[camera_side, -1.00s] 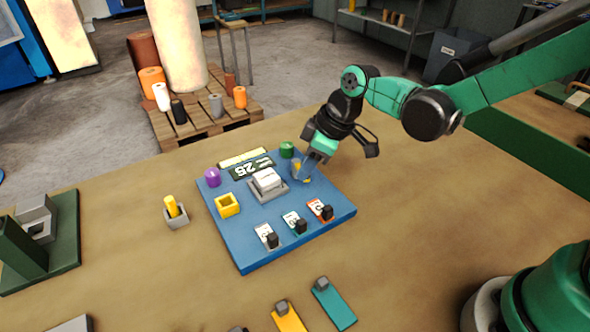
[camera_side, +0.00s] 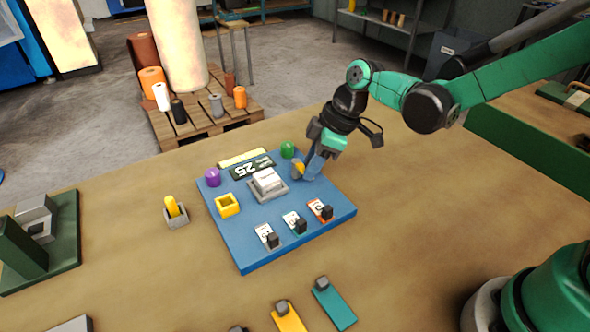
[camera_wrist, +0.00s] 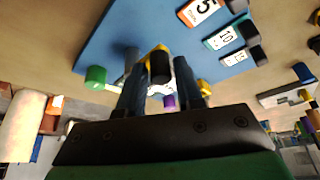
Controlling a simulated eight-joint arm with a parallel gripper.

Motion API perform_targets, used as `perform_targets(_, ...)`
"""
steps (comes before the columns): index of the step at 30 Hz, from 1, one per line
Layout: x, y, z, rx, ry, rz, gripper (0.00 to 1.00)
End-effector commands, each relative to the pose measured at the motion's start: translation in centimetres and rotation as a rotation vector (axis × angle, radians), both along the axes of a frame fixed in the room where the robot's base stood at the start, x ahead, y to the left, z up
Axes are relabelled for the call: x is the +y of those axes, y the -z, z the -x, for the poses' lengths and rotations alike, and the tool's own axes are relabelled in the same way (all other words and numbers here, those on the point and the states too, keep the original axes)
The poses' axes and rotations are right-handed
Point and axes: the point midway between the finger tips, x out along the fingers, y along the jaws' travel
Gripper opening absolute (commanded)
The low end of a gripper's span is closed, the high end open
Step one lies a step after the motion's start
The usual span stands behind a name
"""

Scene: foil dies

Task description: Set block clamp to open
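The blue board (camera_side: 245,245) lies on the table. A part with a yellow piece (camera_side: 299,168), which may be the block clamp's handle, stands near its right back edge. A white block (camera_side: 267,180) sits in a grey holder left of it. My gripper (camera_side: 310,168) reaches down from the right, close to the yellow piece. In the wrist view, my two fingers stand apart, with a black cylinder (camera_wrist: 160,68) showing between their tips and yellow behind it. I see gaps on both sides of the cylinder. The fingertips are partly hidden in the side view, and I cannot tell the clamp's setting.
The board also carries a green knob (camera_side: 287,149), a purple knob (camera_side: 212,177), a display reading 25 (camera_side: 252,167), a yellow square socket (camera_side: 227,206) and three tagged black knobs along the front. A grey cup (camera_side: 176,221) with a yellow stick stands left. Table right of the board is clear.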

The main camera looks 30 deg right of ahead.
Motion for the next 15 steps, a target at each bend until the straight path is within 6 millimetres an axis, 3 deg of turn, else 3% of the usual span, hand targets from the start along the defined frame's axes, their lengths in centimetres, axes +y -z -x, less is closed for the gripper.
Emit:
perform_targets(1,0.0,0.0,0.0,0.000,0.001,0.000,0.48)
perform_targets(2,0.0,0.0,0.0,0.000,0.001,0.000,0.54)
perform_targets(11,0.0,-0.1,0.0,0.000,0.001,-0.001,0.54)
perform_targets(15,-0.4,-1.1,0.2,0.000,0.003,-0.001,0.54)
